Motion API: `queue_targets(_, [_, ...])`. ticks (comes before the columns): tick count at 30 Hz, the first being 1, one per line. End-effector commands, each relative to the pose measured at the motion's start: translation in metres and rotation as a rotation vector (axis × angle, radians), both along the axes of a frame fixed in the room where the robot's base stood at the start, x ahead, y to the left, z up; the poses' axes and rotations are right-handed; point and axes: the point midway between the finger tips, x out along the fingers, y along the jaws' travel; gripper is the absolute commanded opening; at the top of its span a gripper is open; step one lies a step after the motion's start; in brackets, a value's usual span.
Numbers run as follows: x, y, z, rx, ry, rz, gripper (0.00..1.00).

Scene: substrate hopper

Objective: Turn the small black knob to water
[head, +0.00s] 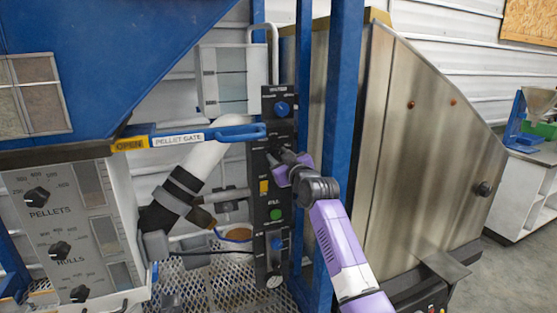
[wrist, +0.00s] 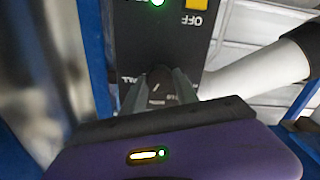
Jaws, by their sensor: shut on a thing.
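The small black knob (wrist: 159,84) shows in the wrist view on a dark control panel, between my fingertips. A light pointer line and small lettering show near it, but I cannot read its setting surely. My gripper (wrist: 160,92) is shut on the knob, one finger on each side. In the head view my gripper (head: 278,160) reaches the upper middle of the tall black control panel (head: 258,205), and it hides the knob there.
On the panel, a blue knob (head: 282,108) sits above my gripper, and a yellow button (head: 264,186) and green button (head: 276,214) below. A blue pellet gate handle (head: 236,133) lies close left. A blue post (head: 343,100) stands close right.

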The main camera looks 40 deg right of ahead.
Motion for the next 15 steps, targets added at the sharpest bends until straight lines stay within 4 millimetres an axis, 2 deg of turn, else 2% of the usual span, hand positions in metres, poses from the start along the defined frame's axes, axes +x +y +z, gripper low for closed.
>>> queue_targets(6, [0.0002,0.0006,-0.0022,0.134,-0.035,0.001,0.0])
queue_targets(15, [-0.0002,-0.0004,-0.002,0.23,-0.062,0.0,0.0])
